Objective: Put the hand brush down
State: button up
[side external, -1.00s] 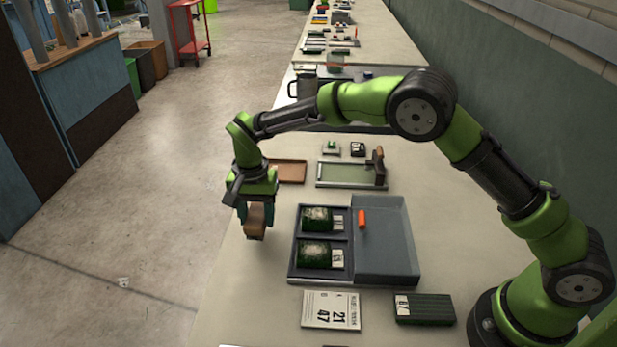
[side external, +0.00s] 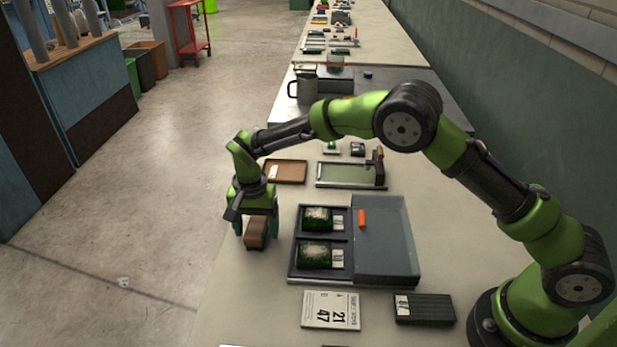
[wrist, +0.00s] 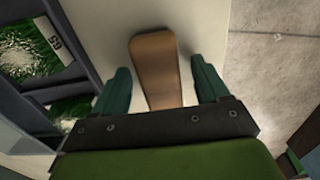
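The hand brush (side external: 256,234), a brown wooden piece, is at the table's left edge, left of the grey tray, and appears to rest on the tabletop. My gripper (side external: 257,225) is over it, pointing down, with a finger on either side. In the wrist view, the brush (wrist: 156,70) lies between the two green fingers of my gripper (wrist: 161,85), with a gap on both sides. The gripper is open. The brush's bristles are hidden.
The grey tray (side external: 385,272) holds turf samples (side external: 314,252) and an orange piece (side external: 362,219). A number card (side external: 331,310) and a dark green ridged block (side external: 424,309) lie in front. A brown tray (side external: 286,171) and green-based tray (side external: 345,175) lie behind.

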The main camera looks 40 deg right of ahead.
aim_at(257, 225)
jog(key=s+d+r+t+y, duration=0.1)
jog(key=d+r, duration=0.1)
jog(key=r, duration=0.7)
jog(key=s+d+r, duration=0.1)
jog(key=d+r, duration=0.1)
jog(key=r, duration=0.8)
jog(key=s+d+r+n+t+y, duration=0.1)
jog(key=s+d+r+n+t, duration=0.1)
jog(key=s+d+r, duration=0.55)
jog(key=s+d+f+n+t, duration=0.1)
jog(key=s+d+t, duration=0.1)
jog(key=s, duration=0.6)
jog(key=s+d+f+n+t, duration=0.2)
jog(key=s+d, duration=0.1)
jog(key=s, duration=0.6)
jog(key=shift+s+d, duration=0.15)
jog(key=shift+s, duration=0.1)
jog(key=shift+r, duration=0.1)
